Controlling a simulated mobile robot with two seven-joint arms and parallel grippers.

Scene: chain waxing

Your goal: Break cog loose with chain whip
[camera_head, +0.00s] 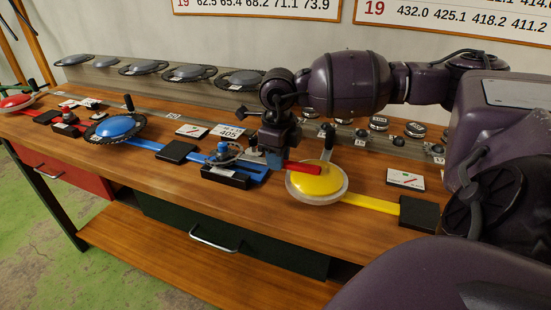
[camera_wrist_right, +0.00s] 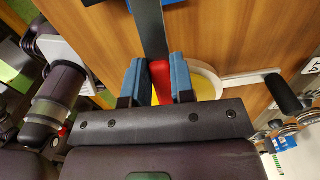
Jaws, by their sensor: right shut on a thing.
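My right gripper (camera_head: 273,158) is shut on the red grip of the chain whip (camera_head: 304,168), over the bench just left of the yellow disc. In the right wrist view the red grip (camera_wrist_right: 160,78) sits between the two blue finger pads, and a flat grey bar (camera_wrist_right: 150,30) runs on from it. In the head view the whip points left towards a dark cog (camera_head: 231,155) on a black holder (camera_head: 226,176) with a blue top. The gripper partly hides the bar, and I cannot tell whether its chain is around the cog. My left gripper is not in view.
A yellow disc (camera_head: 318,187) with a clear rim and upright handle lies close under the red grip. A blue disc (camera_head: 116,127) stands further left. Black blocks (camera_head: 177,151), cards (camera_head: 405,179) and small round parts (camera_head: 378,123) line the wooden bench (camera_head: 270,215). Chainrings line the back ledge.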

